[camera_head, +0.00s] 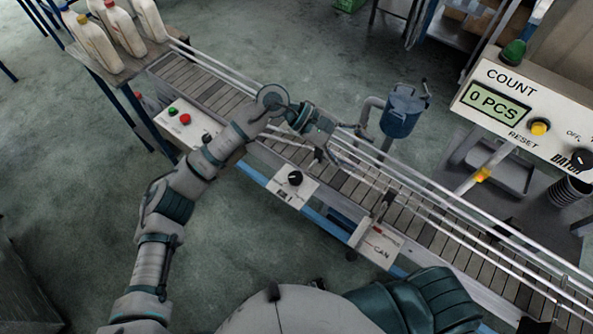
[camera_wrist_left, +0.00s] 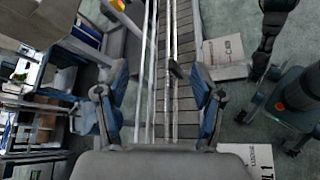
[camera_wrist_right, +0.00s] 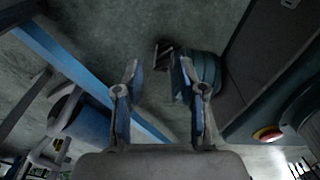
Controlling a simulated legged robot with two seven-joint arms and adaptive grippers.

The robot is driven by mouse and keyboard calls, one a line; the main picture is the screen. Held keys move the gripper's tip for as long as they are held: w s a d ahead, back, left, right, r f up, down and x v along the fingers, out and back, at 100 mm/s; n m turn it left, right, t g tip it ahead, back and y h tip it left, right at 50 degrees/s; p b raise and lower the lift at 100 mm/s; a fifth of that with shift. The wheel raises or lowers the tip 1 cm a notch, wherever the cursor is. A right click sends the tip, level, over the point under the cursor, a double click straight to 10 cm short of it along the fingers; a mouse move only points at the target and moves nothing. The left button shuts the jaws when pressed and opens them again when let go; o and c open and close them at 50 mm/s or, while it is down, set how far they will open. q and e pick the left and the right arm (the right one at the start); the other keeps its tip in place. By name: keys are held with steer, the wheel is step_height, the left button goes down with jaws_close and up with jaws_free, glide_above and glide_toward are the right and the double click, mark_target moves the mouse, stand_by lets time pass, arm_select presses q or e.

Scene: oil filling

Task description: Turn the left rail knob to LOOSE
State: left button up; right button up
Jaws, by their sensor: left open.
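The black knob (camera_head: 295,178) sits on a small white panel (camera_head: 283,192) on the near side of the conveyor, left of the CAN panel. Its pointer setting is too small to read. My left gripper (camera_head: 343,150) is over the conveyor rails, above and right of the knob, apart from it. The left wrist view shows its fingers (camera_wrist_left: 160,82) spread and empty over the belt and rails. A white panel (camera_wrist_left: 245,155) shows at its lower right, with no knob clear. My right gripper (camera_wrist_right: 160,85) is open and empty in the right wrist view, and not seen in the head view.
Metal guide rails (camera_head: 420,187) run along the slatted conveyor (camera_head: 215,92). A blue-grey vessel (camera_head: 403,110) stands behind it. A white CAN panel (camera_head: 375,243) and a button panel (camera_head: 187,125) flank the knob. White bottles (camera_head: 95,43) stand at upper left.

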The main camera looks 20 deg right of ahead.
arm_select(q)
steer(key=w+a+f+m+t+y, duration=0.2)
steer(key=w+a+m+t+y, duration=0.15)
steer(key=a+y, duration=0.3)
steer(key=r+m+t+y, duration=0.2)
steer(key=t+y, duration=0.2)
glide_above(296, 176)
step_height(296, 176, down, 16)
steer(key=shift+a+r+p, duration=0.1)
steer(key=shift+r+p, duration=0.15)
steer(key=shift+p, duration=0.2)
steer(key=shift+f, duration=0.65)
arm_select(e)
steer(key=shift+d+r, duration=0.1)
steer(key=shift+r, duration=0.25)
steer(key=shift+d, duration=0.1)
arm_select(q)
steer(key=shift+c, duration=1.2)
steer(key=c, duration=0.9)
arm_select(e)
steer(key=shift+s+d, duration=0.1)
steer(key=shift+d, duration=0.1)
